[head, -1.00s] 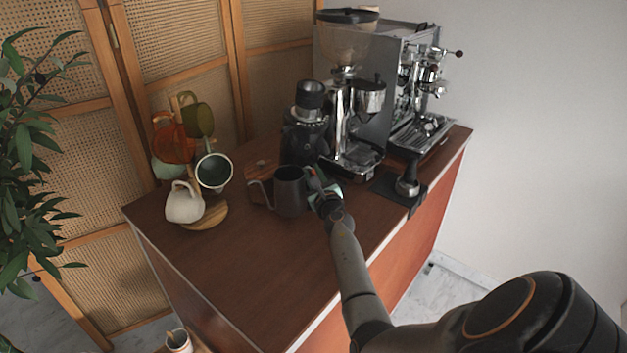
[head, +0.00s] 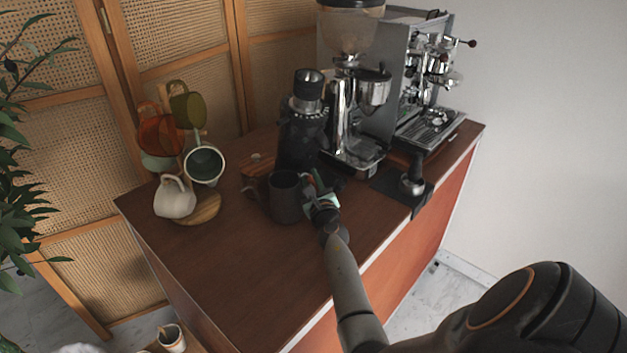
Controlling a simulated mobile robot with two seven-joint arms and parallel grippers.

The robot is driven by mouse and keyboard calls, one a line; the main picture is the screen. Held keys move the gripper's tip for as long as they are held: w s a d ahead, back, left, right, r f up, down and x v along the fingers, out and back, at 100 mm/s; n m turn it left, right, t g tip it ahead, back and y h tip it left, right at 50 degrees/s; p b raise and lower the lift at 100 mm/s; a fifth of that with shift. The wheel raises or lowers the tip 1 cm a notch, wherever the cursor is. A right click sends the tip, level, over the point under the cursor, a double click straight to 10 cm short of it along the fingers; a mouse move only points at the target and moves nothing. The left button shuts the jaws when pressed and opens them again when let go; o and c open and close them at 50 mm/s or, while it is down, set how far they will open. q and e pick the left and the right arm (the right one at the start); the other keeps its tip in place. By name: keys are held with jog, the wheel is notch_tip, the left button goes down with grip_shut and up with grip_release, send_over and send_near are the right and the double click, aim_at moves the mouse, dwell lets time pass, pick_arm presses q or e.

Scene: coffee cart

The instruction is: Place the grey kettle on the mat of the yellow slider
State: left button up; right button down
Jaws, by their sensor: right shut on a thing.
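The grey kettle (head: 287,198) is a dark, open-topped jug at the middle of the wooden counter, with a curved part sticking out on its left. My right gripper (head: 317,195) is at the kettle's right side and shut on it. The fingers are small and dark here, and the hand partly covers that side. I cannot tell whether the kettle touches the counter. I do not make out a yellow slider or its mat in this view. My left gripper is not in view.
A black grinder (head: 302,135) stands just behind the kettle, with a larger grinder (head: 350,100) and espresso machine (head: 425,80) to the right. A black mat (head: 386,183) holds a metal tool. A mug tree with cups (head: 203,165) stands left. The counter's front left (head: 220,255) is clear.

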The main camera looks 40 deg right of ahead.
jog(key=shift+w+a+r, duration=0.1)
jog(key=c, duration=0.7)
grip_release()
jog(key=shift+f, duration=0.2)
